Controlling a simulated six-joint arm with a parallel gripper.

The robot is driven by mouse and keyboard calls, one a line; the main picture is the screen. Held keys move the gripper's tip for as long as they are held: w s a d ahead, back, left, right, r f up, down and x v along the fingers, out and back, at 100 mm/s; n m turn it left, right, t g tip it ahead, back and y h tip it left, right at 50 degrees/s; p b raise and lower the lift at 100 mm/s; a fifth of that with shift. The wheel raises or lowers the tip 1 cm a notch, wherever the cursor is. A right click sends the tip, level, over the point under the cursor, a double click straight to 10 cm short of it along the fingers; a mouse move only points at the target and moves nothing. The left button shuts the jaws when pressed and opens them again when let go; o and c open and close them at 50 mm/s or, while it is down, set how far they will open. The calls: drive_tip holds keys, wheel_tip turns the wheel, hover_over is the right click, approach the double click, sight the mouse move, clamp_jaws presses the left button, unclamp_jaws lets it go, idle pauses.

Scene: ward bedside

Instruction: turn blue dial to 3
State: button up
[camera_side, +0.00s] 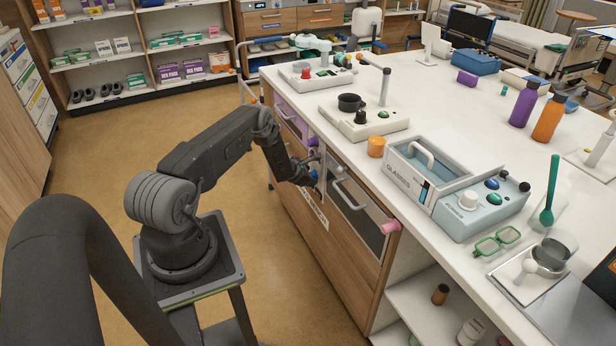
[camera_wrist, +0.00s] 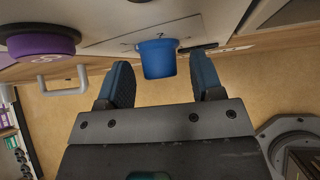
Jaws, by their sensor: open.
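The blue dial (camera_wrist: 158,60) shows in the wrist view as a cup-like knob standing out from a pale panel (camera_wrist: 120,35). My gripper (camera_wrist: 163,72) is open, with one dark blue finger on each side of the dial. In the side view my gripper (camera_side: 311,174) is at the counter's front, and the arm largely hides the dial.
A purple knob (camera_wrist: 42,45) and a white handle (camera_wrist: 62,82) are left of the dial in the wrist view. In the side view a drawer handle (camera_side: 348,196) and a pink knob (camera_side: 390,226) are on the counter front. The floor (camera_side: 110,170) left of it is clear.

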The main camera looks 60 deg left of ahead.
drive_tip(key=shift+c, duration=0.2)
drive_tip(key=c, duration=0.9)
drive_tip(key=shift+d+m+y, duration=0.1)
drive_tip(key=shift+m+y, duration=0.6)
drive_tip(key=shift+y, duration=0.5)
drive_tip(key=o, duration=0.9)
drive_tip(key=shift+o, duration=0.2)
drive_tip(key=v, duration=1.3)
drive_tip(key=shift+s+d, duration=0.15)
drive_tip(key=shift+s, duration=0.3)
